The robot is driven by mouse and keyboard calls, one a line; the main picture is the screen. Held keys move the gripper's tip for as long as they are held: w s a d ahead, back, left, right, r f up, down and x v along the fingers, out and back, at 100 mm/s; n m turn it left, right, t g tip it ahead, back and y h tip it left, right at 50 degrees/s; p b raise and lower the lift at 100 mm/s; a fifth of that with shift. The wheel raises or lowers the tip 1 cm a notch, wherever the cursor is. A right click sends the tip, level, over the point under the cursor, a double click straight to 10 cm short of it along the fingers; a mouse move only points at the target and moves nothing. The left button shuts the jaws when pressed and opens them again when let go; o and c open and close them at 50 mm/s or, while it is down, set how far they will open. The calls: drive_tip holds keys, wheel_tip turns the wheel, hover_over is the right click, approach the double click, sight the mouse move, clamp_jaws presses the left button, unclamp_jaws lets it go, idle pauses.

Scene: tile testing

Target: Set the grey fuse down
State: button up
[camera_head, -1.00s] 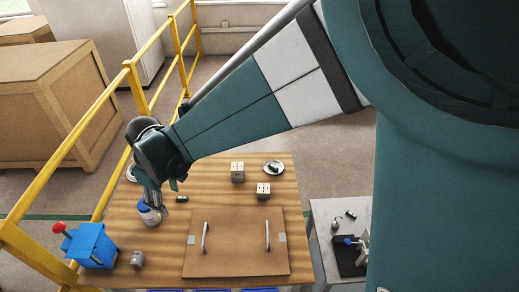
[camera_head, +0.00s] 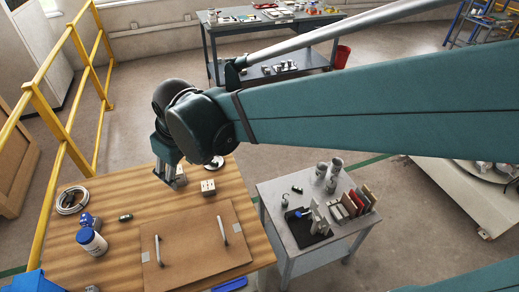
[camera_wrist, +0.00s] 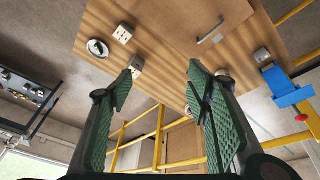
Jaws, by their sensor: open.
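I cannot pick out a grey fuse for certain. A small dark cylinder, perhaps a fuse (camera_head: 126,217), lies on the wooden table left of the hinged board. A similar small one (camera_head: 297,189) lies on the grey side table. A small round plate (camera_wrist: 92,45) with a dark piece on it sits at the table's far edge; my arm partly hides it in the head view. My gripper (camera_head: 170,180) is above the far part of the wooden table, close to a pale block (camera_head: 208,187). In the wrist view my gripper (camera_wrist: 165,85) is open, with nothing held between the fingers.
The brown board (camera_head: 195,250) with two handles covers much of the wooden table. A white jar (camera_head: 92,243), a blue-and-white item (camera_head: 87,220) and a coil (camera_head: 72,200) stand left. A yellow railing (camera_head: 60,115) borders the left side. The side table (camera_head: 275,208) holds several items.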

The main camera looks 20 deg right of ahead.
drive_tip(key=s+d+r+m+t+h, duration=0.1)
drive_tip(key=s+d+m, duration=0.2)
drive_tip(key=d, duration=0.9)
drive_tip(key=s+d+r+m+t, duration=0.1)
drive_tip(key=s+d+m, duration=0.3)
drive_tip(key=s+d, duration=0.5)
drive_tip(key=d+t, duration=0.1)
drive_tip(key=d, duration=0.2)
drive_tip(key=shift+d+r+m+h, duration=0.15)
drive_tip(key=shift+m+h, duration=0.15)
drive_tip(key=shift+h, duration=0.1)
